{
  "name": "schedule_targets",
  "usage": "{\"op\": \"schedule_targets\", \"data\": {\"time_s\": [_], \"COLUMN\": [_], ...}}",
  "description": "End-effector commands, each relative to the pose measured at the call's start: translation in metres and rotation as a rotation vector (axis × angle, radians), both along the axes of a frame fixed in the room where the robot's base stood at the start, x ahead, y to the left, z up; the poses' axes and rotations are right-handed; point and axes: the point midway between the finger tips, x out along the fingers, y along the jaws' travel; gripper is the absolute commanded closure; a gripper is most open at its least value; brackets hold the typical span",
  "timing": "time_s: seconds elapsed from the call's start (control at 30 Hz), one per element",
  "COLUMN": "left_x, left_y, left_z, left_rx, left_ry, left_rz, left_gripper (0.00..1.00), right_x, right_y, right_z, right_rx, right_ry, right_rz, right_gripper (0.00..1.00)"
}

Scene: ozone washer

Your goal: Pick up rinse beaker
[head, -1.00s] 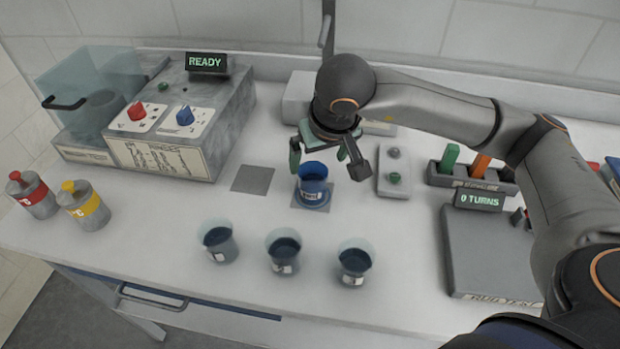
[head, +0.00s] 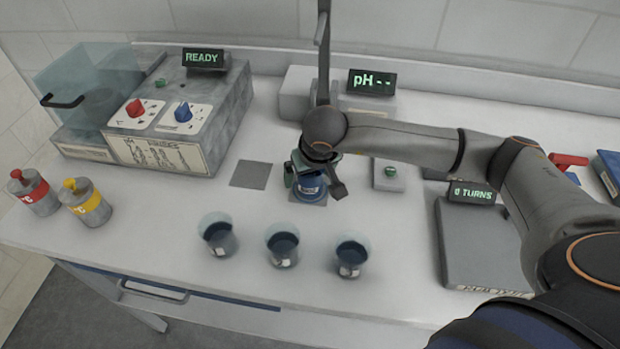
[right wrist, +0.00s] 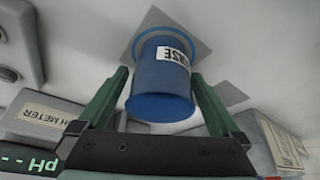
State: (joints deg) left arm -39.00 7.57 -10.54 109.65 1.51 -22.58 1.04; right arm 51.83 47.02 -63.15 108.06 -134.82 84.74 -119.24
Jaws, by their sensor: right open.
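The rinse beaker (head: 311,187) is a blue cup with a white label, standing on a grey square pad in the middle of the bench. In the right wrist view the beaker (right wrist: 162,85) sits between the two green fingers, its label partly readable. My right gripper (head: 310,180) is lowered over the beaker from above; in the wrist view the gripper (right wrist: 158,95) is open, with a finger on each side and a gap visible on at least one side. My left gripper is in neither view.
Three dark-filled beakers (head: 283,247) stand in a row in front. A grey machine (head: 165,140) with red and blue knobs is at the back left. A pH display (head: 371,82) stands behind my right arm. A grey panel (head: 485,250) lies at right. An empty grey pad (head: 250,175) is left of the beaker.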

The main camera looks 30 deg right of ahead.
Motion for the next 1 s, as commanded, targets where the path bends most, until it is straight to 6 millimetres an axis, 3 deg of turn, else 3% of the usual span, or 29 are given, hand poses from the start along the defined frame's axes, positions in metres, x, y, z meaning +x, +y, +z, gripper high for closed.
{"op": "schedule_targets", "data": {"time_s": [0.07, 0.93, 1.0], "left_x": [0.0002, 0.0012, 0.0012], "left_y": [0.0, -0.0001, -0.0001], "left_z": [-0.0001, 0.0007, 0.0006], "left_rx": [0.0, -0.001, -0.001], "left_ry": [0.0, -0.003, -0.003], "left_rz": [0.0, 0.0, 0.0], "left_gripper": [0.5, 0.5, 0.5], "right_x": [-0.0001, -0.0001, -0.0001], "right_y": [0.0002, 0.0001, 0.0], "right_z": [0.0001, 0.0009, 0.0009], "right_rx": [0.0, 0.0, 0.0], "right_ry": [0.0, 0.0, 0.0], "right_rz": [0.0, -0.001, -0.001], "right_gripper": [0.01, 0.99, 1.0]}}
